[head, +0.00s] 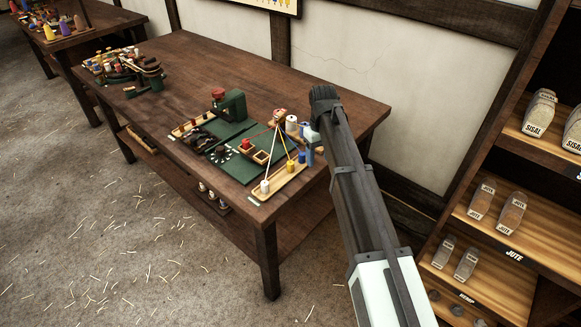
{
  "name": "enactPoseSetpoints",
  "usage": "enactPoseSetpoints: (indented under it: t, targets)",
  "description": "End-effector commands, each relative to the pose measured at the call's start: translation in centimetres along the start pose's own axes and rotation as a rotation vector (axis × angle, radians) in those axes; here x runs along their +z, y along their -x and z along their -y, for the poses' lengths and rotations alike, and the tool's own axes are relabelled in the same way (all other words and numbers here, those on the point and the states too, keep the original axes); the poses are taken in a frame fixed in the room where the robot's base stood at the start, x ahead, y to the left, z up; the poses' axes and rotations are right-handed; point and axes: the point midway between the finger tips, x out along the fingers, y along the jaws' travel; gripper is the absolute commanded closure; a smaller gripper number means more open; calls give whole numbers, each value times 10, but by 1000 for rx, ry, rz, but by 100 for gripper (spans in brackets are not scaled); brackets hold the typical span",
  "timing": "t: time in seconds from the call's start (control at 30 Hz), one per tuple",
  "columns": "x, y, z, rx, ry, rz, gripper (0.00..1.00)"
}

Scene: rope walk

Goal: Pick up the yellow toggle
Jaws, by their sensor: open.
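A small yellow piece (290,166), which looks like the yellow toggle, stands on a light wooden board (280,184) at the right end of the workbench. A cord runs up from it to a reddish top piece (280,115). A white piece (265,186) and a blue piece (302,157) stand on the same board. My gripper (311,150) is open, just right of and slightly behind the yellow piece in the picture. Its fingertips are small and partly hidden by my arm, and I cannot tell its height above the board. I see nothing held in it.
A green vise-like tool (229,105) and dark green mats (222,131) lie left of the board. A crowded tray (120,67) sits at the bench's far left. Shelves (500,215) rise at right. The bench middle is mostly clear.

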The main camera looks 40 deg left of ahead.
Motion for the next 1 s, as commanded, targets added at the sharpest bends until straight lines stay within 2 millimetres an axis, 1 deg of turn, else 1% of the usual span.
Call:
enactPoseSetpoints:
  t: [0.03, 0.1, 0.2, 0.3, 0.4, 0.53, 0.63, 0.77, 1.0]
  targets:
    - [-16, 24, 14, 7, 29, -15, 43]
    - [-27, 49, 31, 12, 62, -28, 43]
    - [-39, 77, 50, 19, 100, -43, 43]
    - [-45, 96, 64, 22, 125, -53, 43]
    - [-48, 106, 71, 24, 137, -58, 43]
    - [-48, 104, 74, 25, 142, -58, 43]
    - [-48, 94, 74, 24, 141, -58, 43]
    - [-49, 75, 73, 24, 141, -57, 43]
    - [-51, 34, 72, 24, 141, -57, 43]
